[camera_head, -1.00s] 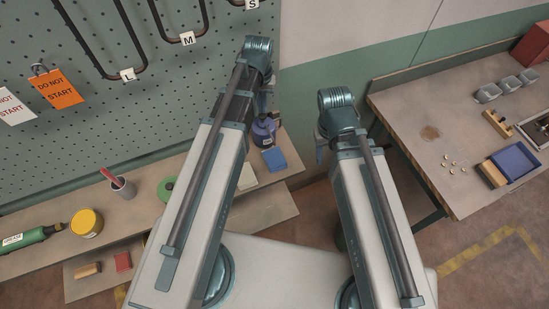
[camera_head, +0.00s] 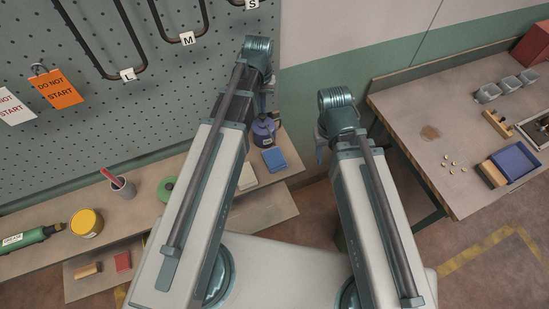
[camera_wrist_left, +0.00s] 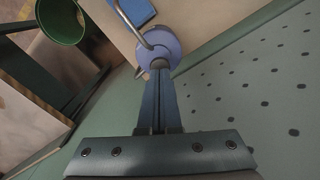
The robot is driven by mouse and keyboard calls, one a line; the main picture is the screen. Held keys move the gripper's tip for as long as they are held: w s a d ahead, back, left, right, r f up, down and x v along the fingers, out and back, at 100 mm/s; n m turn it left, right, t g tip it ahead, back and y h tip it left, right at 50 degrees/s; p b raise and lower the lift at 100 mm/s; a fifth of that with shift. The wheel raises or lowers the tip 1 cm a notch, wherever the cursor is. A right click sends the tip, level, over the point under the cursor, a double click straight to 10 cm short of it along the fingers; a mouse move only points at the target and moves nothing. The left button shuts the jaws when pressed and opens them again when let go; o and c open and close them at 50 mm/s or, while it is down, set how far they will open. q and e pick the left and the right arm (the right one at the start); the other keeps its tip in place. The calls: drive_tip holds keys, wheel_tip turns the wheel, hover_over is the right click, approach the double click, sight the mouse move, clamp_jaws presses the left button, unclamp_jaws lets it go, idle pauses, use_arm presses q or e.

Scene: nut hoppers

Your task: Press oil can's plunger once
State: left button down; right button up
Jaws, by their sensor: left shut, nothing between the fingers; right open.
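The oil can (camera_head: 264,133) is a blue-purple can standing near the right end of the shelf below the pegboard. In the left wrist view the oil can (camera_wrist_left: 172,46) is seen from above, with a grey curved spout to its left. My left gripper (camera_wrist_left: 159,66) is shut and empty, its fingertips over the can's middle. They hide the plunger, and I cannot tell whether they touch it. In the head view my left gripper (camera_head: 269,104) is partly hidden behind its arm, just above the can. My right gripper (camera_head: 320,150) is open and empty, right of the shelf.
A blue box (camera_head: 275,159) lies just in front of the can. A green roll (camera_head: 166,188), a grey cup (camera_head: 123,187) and a yellow tin (camera_head: 86,223) stand further left. The pegboard (camera_head: 100,120) rises close behind. A workbench (camera_head: 410,110) stands at the right.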

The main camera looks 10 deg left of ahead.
use_arm(q)
drive_tip(key=shift+f, duration=0.25)
drive_tip(key=shift+f+b, duration=1.25)
drive_tip(key=shift+b, duration=0.2)
drive_tip(key=shift+r, duration=0.25)
drive_tip(key=shift+r+p, duration=1.25)
drive_tip(key=shift+p, duration=0.25)
wheel_tip(320, 180, up, 6)
drive_tip(key=p, duration=0.6)
